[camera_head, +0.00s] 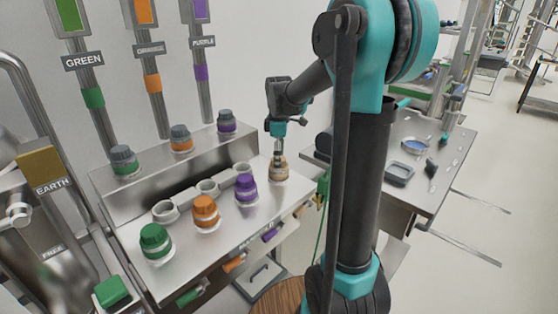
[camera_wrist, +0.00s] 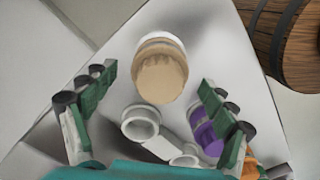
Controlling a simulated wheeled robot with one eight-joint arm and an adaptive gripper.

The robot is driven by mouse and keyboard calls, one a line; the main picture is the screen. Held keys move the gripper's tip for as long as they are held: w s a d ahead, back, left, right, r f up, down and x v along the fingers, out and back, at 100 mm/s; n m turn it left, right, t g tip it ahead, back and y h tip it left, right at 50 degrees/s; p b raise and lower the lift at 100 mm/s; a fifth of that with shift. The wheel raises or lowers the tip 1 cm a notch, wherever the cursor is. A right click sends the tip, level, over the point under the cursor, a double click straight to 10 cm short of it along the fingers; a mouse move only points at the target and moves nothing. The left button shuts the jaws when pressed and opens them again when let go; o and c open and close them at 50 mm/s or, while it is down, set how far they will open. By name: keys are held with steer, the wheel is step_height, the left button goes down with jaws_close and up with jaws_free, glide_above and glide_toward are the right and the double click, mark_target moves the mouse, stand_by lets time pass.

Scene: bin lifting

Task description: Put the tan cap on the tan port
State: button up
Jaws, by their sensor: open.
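The tan cap (camera_head: 279,173) stands upright at the far right end of the steel bench, with a pale band around it. In the wrist view the tan cap (camera_wrist: 160,78) lies between and slightly beyond the two spread fingers. My gripper (camera_head: 279,152) is open, pointing down just above the tan cap, and holds nothing. The wrist view shows its fingers (camera_wrist: 155,92) apart. No port is clearly tan; an open pale round cup (camera_wrist: 140,122) lies just below the tan cap in the wrist view. Whether the cap touches a finger cannot be told.
Green (camera_head: 156,240), orange (camera_head: 206,212) and purple (camera_head: 246,187) caps stand along the bench front. Open pale cups (camera_head: 207,187) are behind them. More capped fittings (camera_head: 181,138) sit on the raised ledge. A wooden barrel (camera_wrist: 295,40) is beside the bench.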

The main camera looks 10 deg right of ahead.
step_height(320, 180, up, 12)
steer(key=shift+f, duration=0.15)
stand_by(0.4)
